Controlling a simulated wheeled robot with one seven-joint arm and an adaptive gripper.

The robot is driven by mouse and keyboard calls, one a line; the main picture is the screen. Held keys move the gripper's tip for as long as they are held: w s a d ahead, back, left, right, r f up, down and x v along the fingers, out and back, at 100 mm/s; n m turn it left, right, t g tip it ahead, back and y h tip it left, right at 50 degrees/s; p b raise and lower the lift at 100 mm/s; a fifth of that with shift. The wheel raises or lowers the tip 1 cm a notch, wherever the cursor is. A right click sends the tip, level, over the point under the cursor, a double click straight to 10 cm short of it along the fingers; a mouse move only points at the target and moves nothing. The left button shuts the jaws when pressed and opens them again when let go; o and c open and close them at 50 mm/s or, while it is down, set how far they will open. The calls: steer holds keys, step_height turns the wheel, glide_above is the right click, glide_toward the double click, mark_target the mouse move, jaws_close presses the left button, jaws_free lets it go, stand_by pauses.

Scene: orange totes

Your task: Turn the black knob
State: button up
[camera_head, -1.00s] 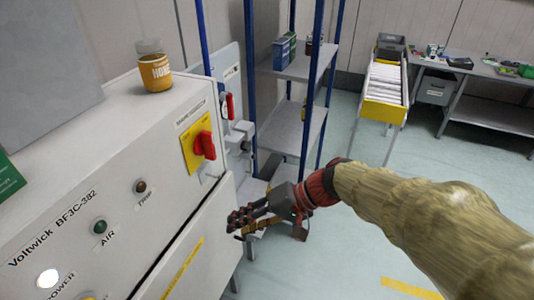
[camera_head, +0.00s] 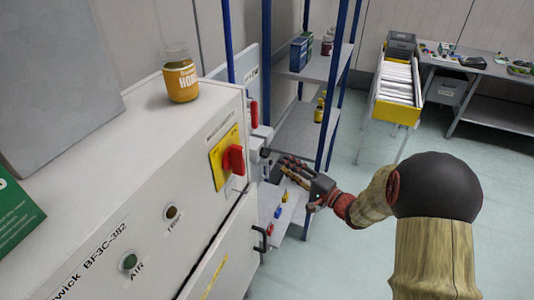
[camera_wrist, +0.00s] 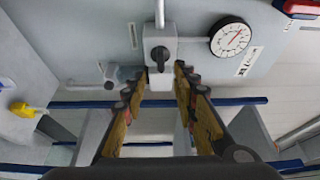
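The black knob (camera_wrist: 160,54) sits on a light grey block with a pipe in the wrist view, a little beyond my fingertips and roughly centred between them. In the head view, a small dark part that appears to be the knob (camera_head: 266,153) shows just left of my fingertips. My gripper (camera_wrist: 159,74) is open and empty, with one finger on each side of the knob's line. In the head view, my gripper (camera_head: 284,164) reaches left towards the grey panel, beside the white cabinet. The fingers appear apart from the knob.
A round gauge (camera_wrist: 230,39) is on the panel right of the knob. The white cabinet (camera_head: 130,170) carries a red rotary switch (camera_head: 233,160) and a honey jar (camera_head: 181,81). A blue-post shelf (camera_head: 318,70) stands close behind my gripper. Open floor (camera_head: 350,235) lies right.

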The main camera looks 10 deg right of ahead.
mark_target(265, 153)
steer(key=x, duration=0.7)
steer(key=shift+w, duration=0.3)
steer(key=shift+a, duration=0.15)
steer(key=c, duration=0.4)
steer(key=c, duration=0.3)
jaws_close()
